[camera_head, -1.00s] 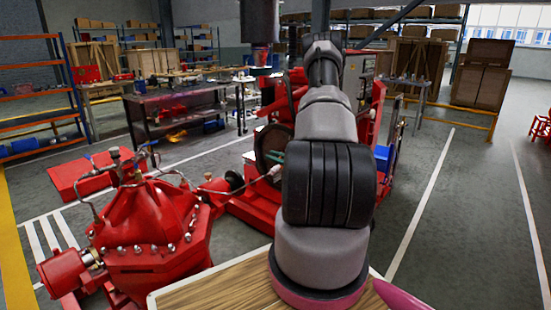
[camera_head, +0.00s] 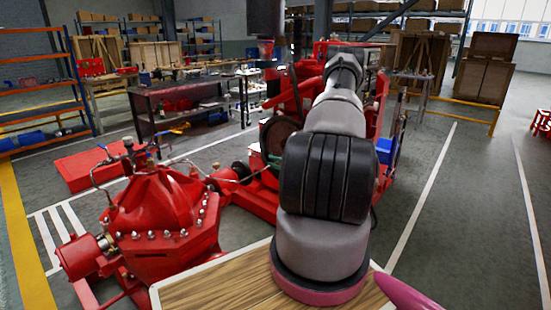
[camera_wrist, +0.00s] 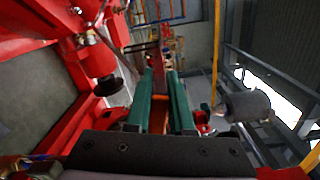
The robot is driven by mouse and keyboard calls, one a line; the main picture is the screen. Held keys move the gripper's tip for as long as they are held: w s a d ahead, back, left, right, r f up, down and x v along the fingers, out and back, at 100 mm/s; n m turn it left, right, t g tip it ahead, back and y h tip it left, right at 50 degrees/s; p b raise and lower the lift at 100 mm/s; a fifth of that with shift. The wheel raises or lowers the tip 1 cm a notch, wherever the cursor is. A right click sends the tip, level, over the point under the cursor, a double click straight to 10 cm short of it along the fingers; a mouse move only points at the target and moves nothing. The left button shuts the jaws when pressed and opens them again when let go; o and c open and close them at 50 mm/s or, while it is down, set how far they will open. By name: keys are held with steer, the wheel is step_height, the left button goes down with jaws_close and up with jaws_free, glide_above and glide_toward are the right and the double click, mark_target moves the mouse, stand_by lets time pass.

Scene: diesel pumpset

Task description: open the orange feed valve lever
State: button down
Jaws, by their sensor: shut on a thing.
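My gripper (camera_wrist: 161,76) has two green fingers, seen in the wrist view. They are shut on a narrow orange piece, the orange feed valve lever (camera_wrist: 157,119), which shows between them. Most of the lever and its valve body are hidden by the fingers and the dark gripper body. In the head view my arm hides most of the gripper; a bit of green finger (camera_head: 274,161) shows left of the arm, by the red pumpset (camera_head: 262,205). How far the lever is turned cannot be told.
A red pump casing (camera_head: 160,215) with bolts and thin pipes stands at the left front. In the wrist view a red part with a dark round knob (camera_wrist: 106,86) is left of the fingers, and a grey cylinder (camera_wrist: 246,105) is at right. Open floor (camera_head: 450,220) lies at right.

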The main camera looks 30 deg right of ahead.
steer(key=shift+s+a+f+n, duration=0.15)
steer(key=shift+f+n, duration=1.05)
steer(key=shift+n, duration=0.3)
steer(key=c, duration=0.8)
jaws_free()
steer(key=v, duration=1)
steer(key=shift+s, duration=0.3)
